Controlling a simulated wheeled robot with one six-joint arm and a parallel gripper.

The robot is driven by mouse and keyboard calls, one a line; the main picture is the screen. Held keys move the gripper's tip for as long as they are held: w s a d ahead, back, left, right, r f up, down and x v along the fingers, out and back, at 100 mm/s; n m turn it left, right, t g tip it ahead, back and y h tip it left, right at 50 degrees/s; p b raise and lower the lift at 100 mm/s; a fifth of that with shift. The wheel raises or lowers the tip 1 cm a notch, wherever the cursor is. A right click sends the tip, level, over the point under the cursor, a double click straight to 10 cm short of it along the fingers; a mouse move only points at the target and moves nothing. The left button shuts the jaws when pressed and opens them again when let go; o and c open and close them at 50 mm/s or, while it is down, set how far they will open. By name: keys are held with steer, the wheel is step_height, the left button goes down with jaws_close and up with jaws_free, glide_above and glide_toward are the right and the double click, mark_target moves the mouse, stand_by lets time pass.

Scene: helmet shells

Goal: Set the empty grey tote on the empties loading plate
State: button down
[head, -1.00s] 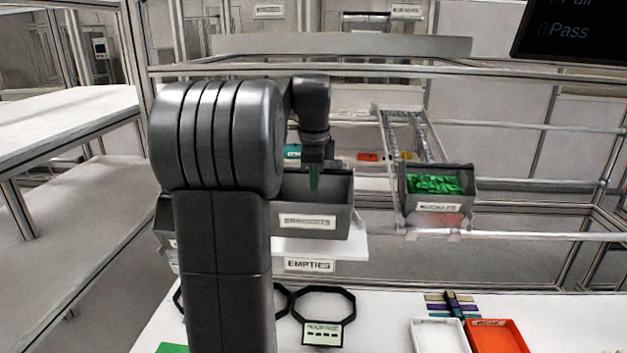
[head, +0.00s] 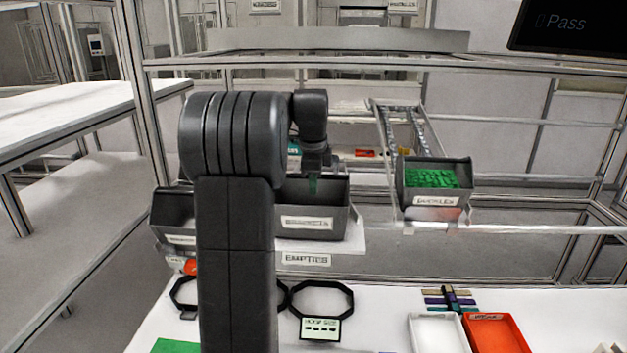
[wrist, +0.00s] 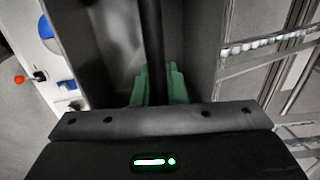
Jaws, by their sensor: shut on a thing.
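The grey tote (head: 315,223) with a white label stands upright at the empties loading plate (head: 350,243), a pale shelf above the EMPTIES sign. Its base looks to be at or just above the plate; I cannot tell whether it touches. In the wrist view the green fingers (wrist: 158,88) straddle a dark wall of the tote (wrist: 195,60). The visible inside looks empty. My arm hides the tote's left side in the head view.
Another grey tote (head: 172,218) stands close on the left, partly behind my arm. A tote of green parts (head: 437,178) sits on a roller lane to the right. Black rings (head: 322,299), a white tray (head: 437,333) and an orange tray (head: 495,333) lie on the front table.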

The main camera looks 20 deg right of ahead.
steer(key=shift+f, duration=0.5)
stand_by(0.4)
steer(key=c, duration=1.4)
jaws_free()
steer(key=b+v, duration=0.1)
steer(key=v, duration=1.3)
steer(key=shift+w, duration=0.1)
steer(key=shift+f, duration=0.1)
steer(key=p+x, duration=0.1)
steer(key=x, duration=1.2)
steer(key=shift+f, duration=0.15)
